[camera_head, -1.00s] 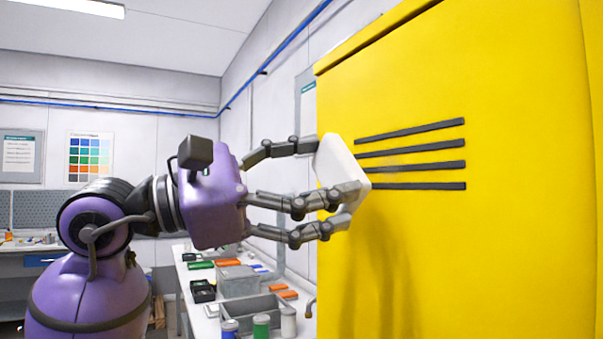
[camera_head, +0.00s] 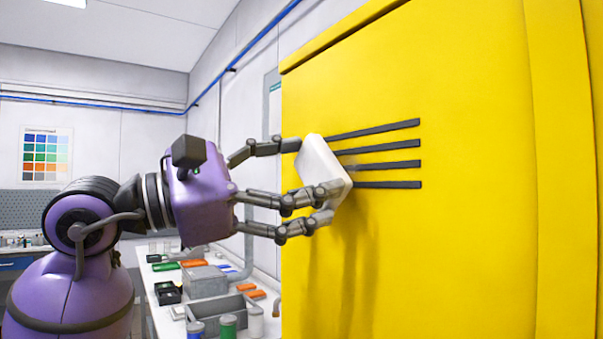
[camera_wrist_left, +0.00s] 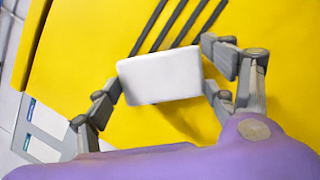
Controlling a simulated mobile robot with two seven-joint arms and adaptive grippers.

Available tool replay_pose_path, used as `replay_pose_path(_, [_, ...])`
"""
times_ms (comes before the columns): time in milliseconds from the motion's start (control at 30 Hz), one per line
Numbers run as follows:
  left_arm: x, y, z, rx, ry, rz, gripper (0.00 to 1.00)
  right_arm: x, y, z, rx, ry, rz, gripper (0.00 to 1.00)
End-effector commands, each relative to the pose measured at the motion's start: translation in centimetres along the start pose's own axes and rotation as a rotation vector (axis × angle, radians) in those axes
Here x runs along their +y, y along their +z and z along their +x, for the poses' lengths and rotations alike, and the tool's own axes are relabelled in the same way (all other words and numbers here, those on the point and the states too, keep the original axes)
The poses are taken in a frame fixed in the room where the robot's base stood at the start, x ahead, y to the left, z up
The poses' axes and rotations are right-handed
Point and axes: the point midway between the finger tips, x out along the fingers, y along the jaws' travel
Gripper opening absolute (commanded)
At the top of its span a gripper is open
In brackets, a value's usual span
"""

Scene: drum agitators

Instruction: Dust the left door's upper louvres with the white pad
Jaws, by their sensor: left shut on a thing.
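My left gripper (camera_head: 318,180) is shut on the white pad (camera_head: 321,168), with its fingers around the pad's edges. The pad is at the left end of the dark upper louvres (camera_head: 385,148) on the yellow door (camera_head: 440,260) and covers their left ends. It looks very close to the door face; I cannot tell for certain whether it touches. In the left wrist view the pad (camera_wrist_left: 160,75) sits between the fingers, and the louvres (camera_wrist_left: 175,25) run up from behind it. My right gripper is not in view.
The door face right of the louvres is clear.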

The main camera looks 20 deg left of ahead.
Motion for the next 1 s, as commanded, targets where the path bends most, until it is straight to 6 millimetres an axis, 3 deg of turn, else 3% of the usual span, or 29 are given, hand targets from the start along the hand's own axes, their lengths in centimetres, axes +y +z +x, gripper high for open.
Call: replay_pose_path(1000, [0.0,-0.5,1.9,0.000,-0.001,0.000,0.56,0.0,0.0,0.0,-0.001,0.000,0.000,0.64])
